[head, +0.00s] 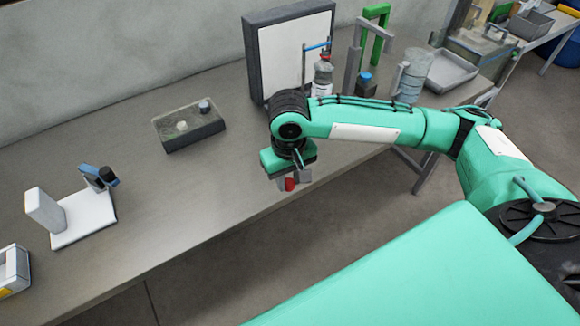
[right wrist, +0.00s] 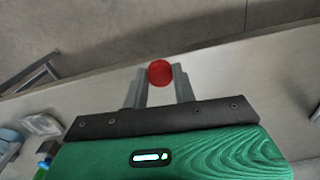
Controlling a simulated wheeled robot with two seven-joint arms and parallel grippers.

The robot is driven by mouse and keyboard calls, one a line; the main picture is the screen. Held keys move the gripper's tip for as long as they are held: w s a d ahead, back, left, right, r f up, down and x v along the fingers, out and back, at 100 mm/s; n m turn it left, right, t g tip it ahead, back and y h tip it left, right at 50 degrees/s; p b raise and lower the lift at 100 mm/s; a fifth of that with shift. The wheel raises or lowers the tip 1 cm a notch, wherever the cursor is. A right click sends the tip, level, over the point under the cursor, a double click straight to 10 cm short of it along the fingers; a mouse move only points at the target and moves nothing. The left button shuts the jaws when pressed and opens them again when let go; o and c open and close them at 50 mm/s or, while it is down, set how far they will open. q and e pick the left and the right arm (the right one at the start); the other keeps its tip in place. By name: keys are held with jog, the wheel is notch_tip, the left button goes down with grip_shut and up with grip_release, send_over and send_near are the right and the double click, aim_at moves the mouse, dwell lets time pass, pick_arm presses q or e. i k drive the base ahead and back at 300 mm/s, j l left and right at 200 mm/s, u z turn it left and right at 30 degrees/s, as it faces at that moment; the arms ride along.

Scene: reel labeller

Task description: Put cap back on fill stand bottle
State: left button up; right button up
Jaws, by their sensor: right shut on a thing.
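My right gripper (head: 294,181) is shut on a red cap (head: 289,184) in front of the bench edge. In the right wrist view the round red cap (right wrist: 160,72) sits between the two grey fingertips (right wrist: 161,80). A clear bottle (head: 322,76) with a pale label stands upright at the back of the bench, under the blue arm of the fill stand (head: 317,46). A small red part shows near the bottle's top; I cannot tell what it is. The gripper is nearer to me than the bottle and apart from it. My left gripper is out of view.
A large framed panel (head: 262,60) stands behind the stand. A dark bottle with a blue cap (head: 366,84), a green frame (head: 378,28) and a clear cylinder (head: 413,76) stand to its right. A grey box (head: 188,128) and white fixture (head: 80,222) are left; bench between is clear.

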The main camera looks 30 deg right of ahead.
aim_at(321, 82)
jog(key=l, duration=1.25)
jog(key=l+u, duration=0.15)
jog(key=l, duration=1.15)
jog(key=k, duration=0.05)
